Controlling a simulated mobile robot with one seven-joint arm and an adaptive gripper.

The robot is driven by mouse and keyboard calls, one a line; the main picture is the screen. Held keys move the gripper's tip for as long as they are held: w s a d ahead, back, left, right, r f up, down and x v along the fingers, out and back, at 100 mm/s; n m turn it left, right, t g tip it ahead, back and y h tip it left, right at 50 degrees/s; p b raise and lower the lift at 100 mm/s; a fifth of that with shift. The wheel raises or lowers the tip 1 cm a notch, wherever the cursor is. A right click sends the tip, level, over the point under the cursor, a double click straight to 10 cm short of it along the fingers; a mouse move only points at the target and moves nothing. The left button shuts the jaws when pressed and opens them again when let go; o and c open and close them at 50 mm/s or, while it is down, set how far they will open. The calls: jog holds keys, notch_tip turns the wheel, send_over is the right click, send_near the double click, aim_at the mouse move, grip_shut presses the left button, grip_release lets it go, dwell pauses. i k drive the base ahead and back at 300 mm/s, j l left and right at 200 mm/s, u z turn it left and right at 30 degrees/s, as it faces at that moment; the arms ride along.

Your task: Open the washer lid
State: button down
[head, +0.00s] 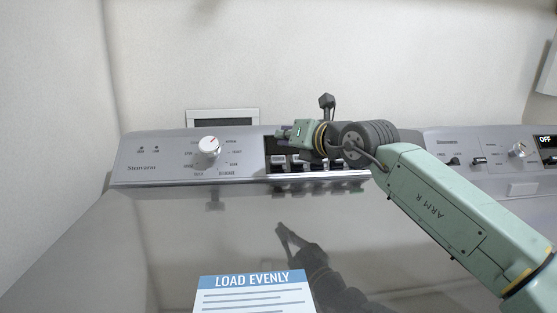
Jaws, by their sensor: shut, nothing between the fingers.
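The washer lid (180,245) is a dark, glossy surface in front of the control panel (160,160). It appears to lie down flat and mirrors the panel knobs and a dark arm-like shape. A blue and white "LOAD EVENLY" label (255,294) is on it near the bottom of the picture. My gripper (283,134) is at the end of my arm, in front of the panel's right part and above the lid's back edge. It points left and is shut and empty. The lid's front edge is out of view.
The panel carries a white round knob (208,147) and several small controls (296,162), partly behind my wrist. A second appliance panel (480,150) stands at the right. The wall (240,60) is close behind. The space above the lid's left part is clear.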

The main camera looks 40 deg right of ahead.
aim_at(328, 246)
jog(key=k+j, duration=0.1)
jog(key=k, duration=0.9)
